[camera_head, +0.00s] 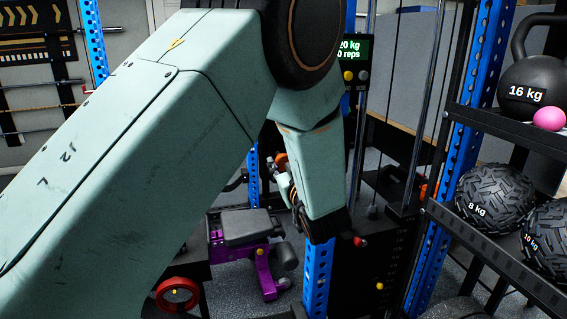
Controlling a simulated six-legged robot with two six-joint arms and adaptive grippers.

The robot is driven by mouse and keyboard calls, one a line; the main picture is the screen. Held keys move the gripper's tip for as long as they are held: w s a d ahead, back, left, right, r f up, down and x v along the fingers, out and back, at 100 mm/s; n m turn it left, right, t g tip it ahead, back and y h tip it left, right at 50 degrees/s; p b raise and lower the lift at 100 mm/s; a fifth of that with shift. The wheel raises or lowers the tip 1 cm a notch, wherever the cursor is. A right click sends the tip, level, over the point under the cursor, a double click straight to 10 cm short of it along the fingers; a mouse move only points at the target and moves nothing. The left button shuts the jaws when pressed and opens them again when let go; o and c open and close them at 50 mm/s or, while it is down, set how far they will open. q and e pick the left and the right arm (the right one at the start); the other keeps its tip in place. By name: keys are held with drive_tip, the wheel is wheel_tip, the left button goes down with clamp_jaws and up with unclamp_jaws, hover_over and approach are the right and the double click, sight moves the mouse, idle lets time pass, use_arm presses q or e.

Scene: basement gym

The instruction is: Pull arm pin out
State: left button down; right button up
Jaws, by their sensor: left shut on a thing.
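My left gripper (340,232) hangs at the end of my pale green arm, in front of the blue perforated upright (318,275). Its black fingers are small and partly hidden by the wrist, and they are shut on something. A red knob (360,241), which looks like the head of the arm pin, shows right beside the fingertips. The pin's shaft is hidden, and I cannot tell how far it sits in its hole. My right gripper is not in view.
A purple bench (262,262) with a dark pad stands on the floor behind. A rack on the right holds a 16 kg kettlebell (533,75), a pink ball (549,119) and black medicine balls (494,198). A red ring handle (178,296) is at lower left.

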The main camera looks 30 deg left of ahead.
use_arm(q)
drive_tip(key=shift+s+f, duration=0.1)
drive_tip(key=shift+f, duration=0.25)
drive_tip(key=c, duration=1.2)
unclamp_jaws()
drive_tip(key=shift+d+r, duration=0.1)
drive_tip(key=o, duration=0.4)
drive_tip(key=shift+s+d+r, duration=0.1)
drive_tip(key=shift+d+r, duration=0.05)
drive_tip(key=shift+r, duration=0.1)
drive_tip(key=shift+w+a, duration=0.2)
drive_tip(key=shift+a, duration=0.1)
wheel_tip(320, 180, up, 9)
drive_tip(key=shift+f, duration=0.15)
drive_tip(key=shift+d+r, duration=0.1)
drive_tip(key=shift+r, duration=0.45)
